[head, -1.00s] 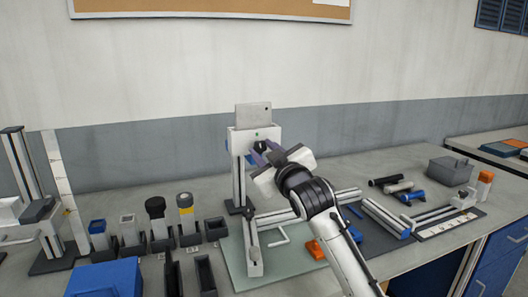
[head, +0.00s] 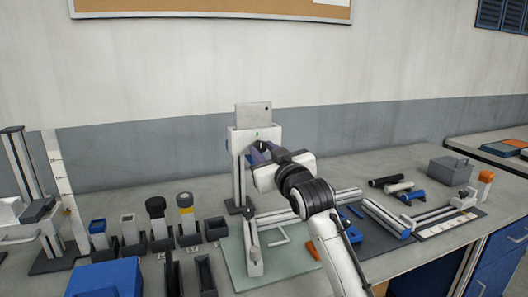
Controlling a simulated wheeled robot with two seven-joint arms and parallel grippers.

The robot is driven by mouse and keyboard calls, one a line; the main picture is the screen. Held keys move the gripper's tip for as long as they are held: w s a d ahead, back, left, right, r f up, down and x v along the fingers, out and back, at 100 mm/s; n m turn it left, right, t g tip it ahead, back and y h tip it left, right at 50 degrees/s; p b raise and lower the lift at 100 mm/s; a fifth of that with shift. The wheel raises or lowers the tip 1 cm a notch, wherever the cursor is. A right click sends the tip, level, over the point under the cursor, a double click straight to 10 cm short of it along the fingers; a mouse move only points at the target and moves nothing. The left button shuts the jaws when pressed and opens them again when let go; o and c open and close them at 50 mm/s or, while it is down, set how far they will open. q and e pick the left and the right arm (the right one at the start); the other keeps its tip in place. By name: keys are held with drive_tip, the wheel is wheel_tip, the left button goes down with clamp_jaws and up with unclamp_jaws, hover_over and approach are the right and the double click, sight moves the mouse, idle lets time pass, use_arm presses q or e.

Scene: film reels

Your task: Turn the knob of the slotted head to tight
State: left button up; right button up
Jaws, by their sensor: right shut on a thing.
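The slotted head (head: 240,141) is a pale block on top of an upright stand, with a grey plate (head: 253,115) standing up from it. A small green mark shows on its front face. Its dark knob (head: 262,146) sits just below that mark and is partly hidden by my gripper. My right gripper (head: 260,152) reaches up to the front of the head and is shut on the knob. The knob's exact angle is hard to read. My left gripper is not in view.
Several small holders and a blue box (head: 105,278) are to the left. Dark, white and blue cylinders, a grey box (head: 450,171) and an orange-capped bottle (head: 484,184) are at the right.

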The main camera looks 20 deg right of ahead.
drive_tip(key=o, duration=1.1)
drive_tip(key=shift+c, duration=0.2)
drive_tip(key=s+b, duration=0.1)
drive_tip(key=s, duration=0.9)
drive_tip(key=shift+s+d, duration=0.15)
